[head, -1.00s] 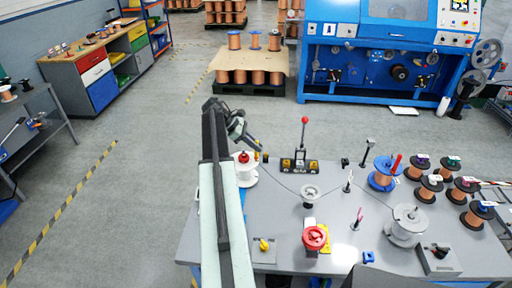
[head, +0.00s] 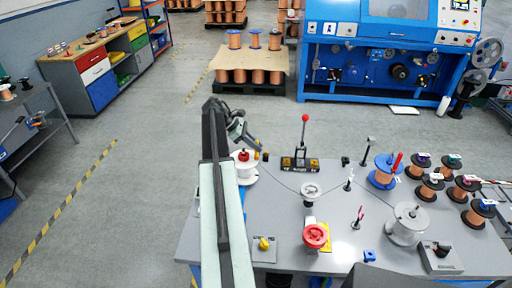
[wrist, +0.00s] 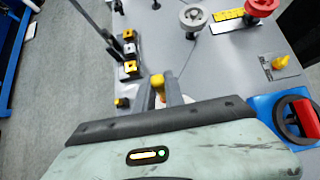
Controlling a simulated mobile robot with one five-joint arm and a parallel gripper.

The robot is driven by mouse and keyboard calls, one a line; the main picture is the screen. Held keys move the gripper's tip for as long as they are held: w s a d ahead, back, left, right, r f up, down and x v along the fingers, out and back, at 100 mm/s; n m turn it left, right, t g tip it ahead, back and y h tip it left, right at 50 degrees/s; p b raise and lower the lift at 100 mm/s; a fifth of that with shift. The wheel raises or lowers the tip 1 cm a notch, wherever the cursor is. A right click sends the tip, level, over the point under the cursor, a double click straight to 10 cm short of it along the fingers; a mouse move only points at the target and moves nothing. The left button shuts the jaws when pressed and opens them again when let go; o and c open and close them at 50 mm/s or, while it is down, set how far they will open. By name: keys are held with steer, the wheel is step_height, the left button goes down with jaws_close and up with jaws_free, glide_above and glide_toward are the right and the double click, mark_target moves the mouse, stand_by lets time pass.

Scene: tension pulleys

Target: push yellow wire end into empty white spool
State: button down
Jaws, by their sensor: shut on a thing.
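The white spool (head: 247,179) stands at the left back of the grey bench, with a red knob (head: 243,155) on top. My gripper (head: 257,146) is just behind and to the right of the spool, apart from the knob. In the wrist view my gripper (wrist: 162,92) is shut on the yellow wire end (wrist: 157,80), which shows between the fingertips. The thin dark wire (head: 285,186) runs from near the gripper toward the grey pulley (head: 311,190). I cannot make out the spool in the wrist view; my gripper body covers the lower part.
A clamp with a red-topped lever (head: 304,140) and yellow blocks stands right of the gripper. Blue, grey and copper spools fill the right side. A blue part with a red handle (wrist: 305,118) shows at the right.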

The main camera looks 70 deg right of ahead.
steer(key=c, duration=1.3)
jaws_free()
steer(key=shift+c, duration=0.2)
steer(key=o, duration=0.3)
steer(key=shift+o, duration=0.2)
steer(key=shift+w, duration=0.1)
steer(key=shift+r, duration=0.1)
steer(key=shift+p+v, duration=2.4)
steer(key=shift+v, duration=0.9)
steer(key=shift+w+r, duration=0.1)
